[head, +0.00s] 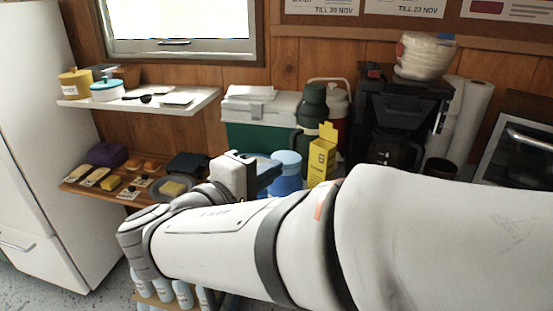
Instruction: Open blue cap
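A blue container (287,183) with a paler blue cap (286,158) stands upright on the counter, just left of a yellow carton. The cap looks to be on. My gripper (268,172) is at the end of my white arm, beside the container's left side and close to the cap. I cannot tell whether it touches the container. Its fingers are seen edge-on and partly hidden, so their opening does not show. My arm hides the container's base.
The yellow carton (321,158) and a green flask (312,112) stand close on the right. A green and white cooler (261,122) is behind. A black coffee maker (400,115) stands further right. Two shelves with small items (207,101) are on the left, beside a white fridge (45,130).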

